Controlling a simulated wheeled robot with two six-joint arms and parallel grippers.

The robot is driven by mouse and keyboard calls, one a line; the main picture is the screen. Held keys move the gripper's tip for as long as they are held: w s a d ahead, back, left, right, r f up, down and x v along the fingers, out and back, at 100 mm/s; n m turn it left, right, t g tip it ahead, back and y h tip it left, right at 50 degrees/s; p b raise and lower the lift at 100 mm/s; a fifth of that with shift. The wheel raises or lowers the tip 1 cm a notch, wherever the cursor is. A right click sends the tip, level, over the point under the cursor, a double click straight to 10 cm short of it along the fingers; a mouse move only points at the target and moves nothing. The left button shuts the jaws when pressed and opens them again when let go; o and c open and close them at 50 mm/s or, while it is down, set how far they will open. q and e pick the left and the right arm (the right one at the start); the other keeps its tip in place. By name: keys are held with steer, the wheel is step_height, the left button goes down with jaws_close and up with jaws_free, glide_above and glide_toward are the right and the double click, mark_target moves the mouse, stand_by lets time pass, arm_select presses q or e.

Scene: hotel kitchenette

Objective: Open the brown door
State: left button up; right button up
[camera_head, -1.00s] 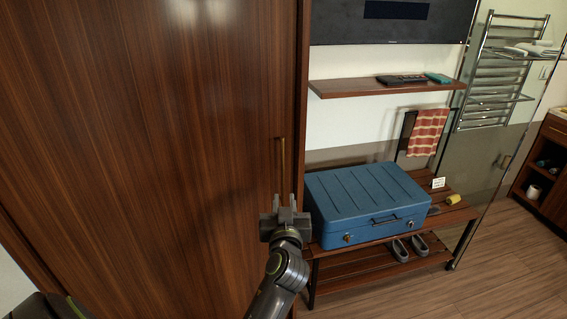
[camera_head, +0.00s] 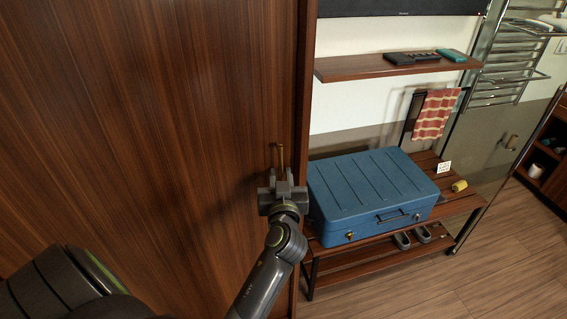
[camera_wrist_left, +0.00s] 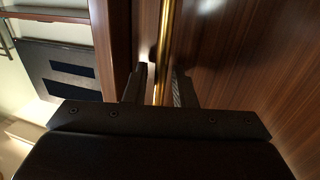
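The brown door (camera_head: 150,120) is a tall wood-grain panel filling the left of the head view, and it looks closed. Its thin brass handle (camera_head: 281,156) stands upright near the door's right edge. My left gripper (camera_head: 281,176) is at the handle's lower part. In the left wrist view the brass handle (camera_wrist_left: 169,35) runs down between the two spread fingers of the gripper (camera_wrist_left: 159,88). A gap shows beside the handle, so the fingers do not look closed on it. The gripper partly hides the handle's lower end. My right gripper is not in view.
A blue suitcase (camera_head: 372,193) lies on a slatted wooden bench (camera_head: 462,205) just right of the door. A wall shelf (camera_head: 370,69) is above it. Grey shoes (camera_head: 412,237) are on the bench's lower level. Open wooden floor (camera_head: 500,280) lies at the lower right.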

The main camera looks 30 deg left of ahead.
arm_select(q)
steer(key=shift+w+a, duration=0.1)
steer(key=shift+w, duration=0.05)
steer(key=shift+r, duration=0.1)
steer(key=shift+c, duration=0.2)
jaws_close()
